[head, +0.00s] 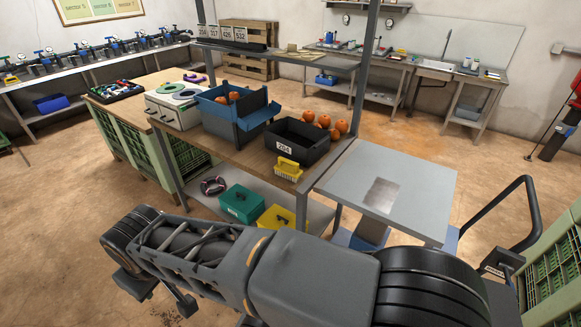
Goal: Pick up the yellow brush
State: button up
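The yellow brush (287,168) lies on the front edge of the wooden-topped workbench (250,158), just in front of a black crate. It looks like a block with a raised handle and pale bristles. My folded arm crosses the bottom of the head view, well in front of and below the brush, and does not touch it. My gripper's fingers cannot be made out in this view.
The black crate (296,141) labelled 204, orange fruits (324,120) and a blue bin (232,112) stand behind the brush. A grey post (361,75) rises at the bench's right. A grey-topped table (415,188) adjoins. Green (241,203) and yellow (276,217) boxes sit below.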

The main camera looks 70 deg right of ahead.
aim_at(287, 172)
jog(key=z, duration=0.9)
jog(key=i, duration=0.9)
jog(key=z, duration=1)
